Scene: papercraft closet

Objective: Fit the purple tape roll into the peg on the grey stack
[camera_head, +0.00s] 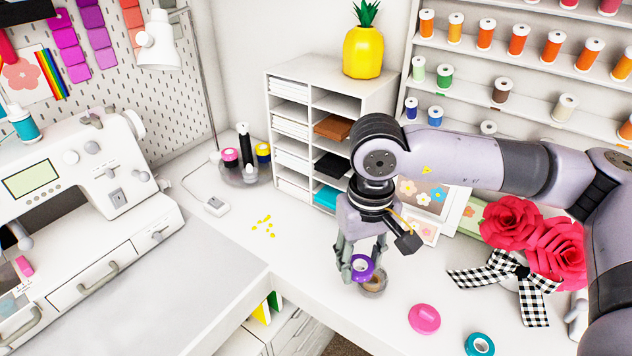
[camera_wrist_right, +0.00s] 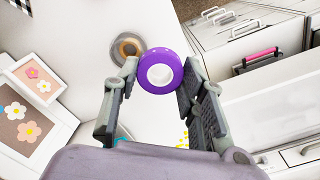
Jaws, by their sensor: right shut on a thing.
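My right gripper (camera_head: 361,266) is shut on the purple tape roll (camera_head: 360,268) and holds it low above the white tabletop. In the right wrist view the purple roll (camera_wrist_right: 160,71) sits between the two fingertips, its white hole facing the camera. A small round grey stack with a tan ring (camera_head: 375,285) stands just below and right of the roll in the head view, partly covered by it. In the right wrist view this grey stack (camera_wrist_right: 126,48) is up and left of the roll, not lined up with its hole. Any peg is too small to tell. My left gripper is out of view.
A pink roll (camera_head: 424,319) and a teal roll (camera_head: 479,344) lie on the table to the right. Red paper flowers (camera_head: 530,240) and a checkered bow (camera_head: 515,280) lie farther right. A white shelf unit (camera_head: 325,110) stands behind. The table's front edge is close.

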